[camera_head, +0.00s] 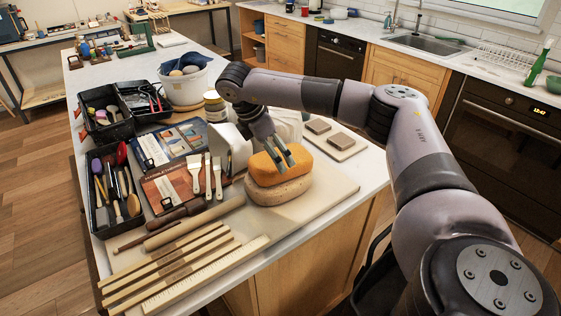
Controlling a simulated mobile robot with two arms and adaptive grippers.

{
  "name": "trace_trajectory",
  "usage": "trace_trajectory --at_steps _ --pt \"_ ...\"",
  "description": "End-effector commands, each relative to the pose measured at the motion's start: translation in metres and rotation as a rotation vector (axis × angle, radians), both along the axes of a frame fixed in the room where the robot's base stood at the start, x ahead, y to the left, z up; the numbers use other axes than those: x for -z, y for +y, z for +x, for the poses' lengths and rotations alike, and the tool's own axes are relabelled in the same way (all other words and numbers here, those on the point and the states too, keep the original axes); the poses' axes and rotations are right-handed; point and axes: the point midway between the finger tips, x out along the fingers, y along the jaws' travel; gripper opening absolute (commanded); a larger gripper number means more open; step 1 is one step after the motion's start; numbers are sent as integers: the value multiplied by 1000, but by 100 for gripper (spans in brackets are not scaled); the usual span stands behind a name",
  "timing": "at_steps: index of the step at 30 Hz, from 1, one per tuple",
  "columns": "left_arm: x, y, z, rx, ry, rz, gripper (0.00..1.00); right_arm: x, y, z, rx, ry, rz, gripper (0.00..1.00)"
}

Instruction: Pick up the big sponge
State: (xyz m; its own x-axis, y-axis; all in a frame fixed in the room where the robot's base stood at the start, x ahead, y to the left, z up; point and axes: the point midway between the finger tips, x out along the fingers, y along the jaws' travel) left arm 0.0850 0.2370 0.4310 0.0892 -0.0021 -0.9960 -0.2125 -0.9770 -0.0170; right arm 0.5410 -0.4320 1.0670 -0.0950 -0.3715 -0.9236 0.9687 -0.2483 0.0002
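An orange sponge (298,165) lies on top of a larger-looking beige sponge (280,190), and both rest on a pale board (325,190) near the counter's right edge. My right gripper (284,158) comes in from the right and points down at the orange sponge. Its fingers overlap the sponge's upper side in this view. I cannot tell if they grip it or only hover over it. My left gripper is not in view.
Wooden sticks (175,265), a rolling pin (195,222) and brushes (194,173) lie left of the sponges. Black tool trays (98,222) stand farther left. A white bucket (185,88) stands behind.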

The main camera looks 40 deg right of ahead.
Motion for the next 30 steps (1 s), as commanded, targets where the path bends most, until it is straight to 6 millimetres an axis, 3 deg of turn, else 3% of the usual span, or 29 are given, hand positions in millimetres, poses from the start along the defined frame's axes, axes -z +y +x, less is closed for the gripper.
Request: trace_trajectory --at_steps 3,9,17,30 --pt "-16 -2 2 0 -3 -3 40 12 -10 -4 2 4 -1 97" --pt "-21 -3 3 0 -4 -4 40 35 -18 -6 1 2 -1 97" --pt "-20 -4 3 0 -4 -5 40 38 -18 -6 0 0 0 96" --pt "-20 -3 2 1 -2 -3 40 37 -18 -6 0 0 0 67"
